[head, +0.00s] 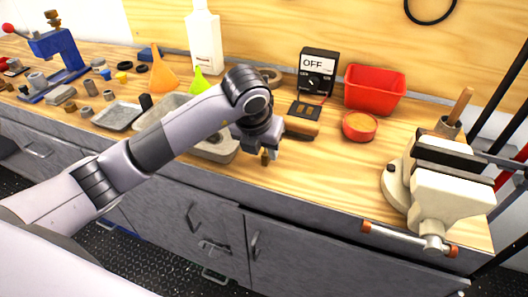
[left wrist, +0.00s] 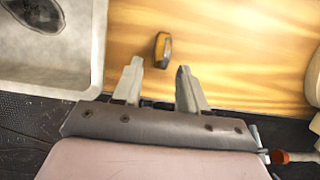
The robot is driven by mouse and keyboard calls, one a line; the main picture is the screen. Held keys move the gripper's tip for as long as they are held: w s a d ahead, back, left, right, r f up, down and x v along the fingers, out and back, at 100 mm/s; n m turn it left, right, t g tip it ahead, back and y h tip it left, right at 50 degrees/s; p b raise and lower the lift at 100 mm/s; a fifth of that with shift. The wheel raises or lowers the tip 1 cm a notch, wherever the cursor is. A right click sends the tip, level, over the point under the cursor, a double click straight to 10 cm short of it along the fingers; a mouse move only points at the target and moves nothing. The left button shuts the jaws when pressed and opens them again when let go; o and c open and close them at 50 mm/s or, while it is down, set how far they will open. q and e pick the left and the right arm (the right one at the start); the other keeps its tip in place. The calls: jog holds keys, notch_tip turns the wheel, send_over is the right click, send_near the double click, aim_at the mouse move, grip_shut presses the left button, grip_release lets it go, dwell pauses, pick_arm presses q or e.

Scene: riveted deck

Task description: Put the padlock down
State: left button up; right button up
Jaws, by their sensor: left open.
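The padlock appears to be the small brass-yellow and dark block in the left wrist view (left wrist: 162,50), on the wooden workbench (left wrist: 235,60). It lies just beyond the gap between my left gripper's fingertips (left wrist: 160,67), with neither finger visibly touching it. The fingers are apart and empty. In the head view my left gripper (head: 269,151) points down over the bench near its front edge, and a small brass-coloured bit (head: 265,158) shows by the fingertips. The gripper partly hides it there. My right gripper is not in view.
A grey tray (head: 221,150) stands left of the gripper. A vise (head: 445,190) stands right. Bare wood lies between gripper and vise.

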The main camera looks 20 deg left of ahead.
pick_arm(q)
jog(key=v, duration=0.9)
jog(key=s+d+f+m+g+h, duration=0.4)
jog(key=s+d+h, duration=0.4)
jog(key=d, duration=0.4)
jog(key=s+d+r+n+g+h, duration=0.1)
jog(key=s+d+r+n+h, duration=0.3)
jog(key=h, duration=0.6)
jog(key=w+a+f+n+t+y, duration=0.3)
jog(key=a+f+n+t+y, duration=0.15)
jog(key=n+t, duration=0.6)
jog(key=w+a+f+n+t+y, duration=0.35)
jog(key=a+n+t, duration=0.35)
jog(key=n, duration=0.6)
jog(key=s+a+f+n+g+y, duration=0.3)
jog(key=s+a+f+n+y, duration=0.1)
jog(key=f, duration=0.7)
jog(key=s+a+f+n+g+y, duration=0.3)
jog(key=s+f+n, duration=0.3)
jog(key=s+f, duration=0.3)
notch_tip(320, 180, down, 3)
jog(key=shift+a+y, duration=0.5)
jog(key=shift+a, duration=0.15)
jog(key=shift+r+n, duration=0.1)
jog(key=shift+n, duration=0.15)
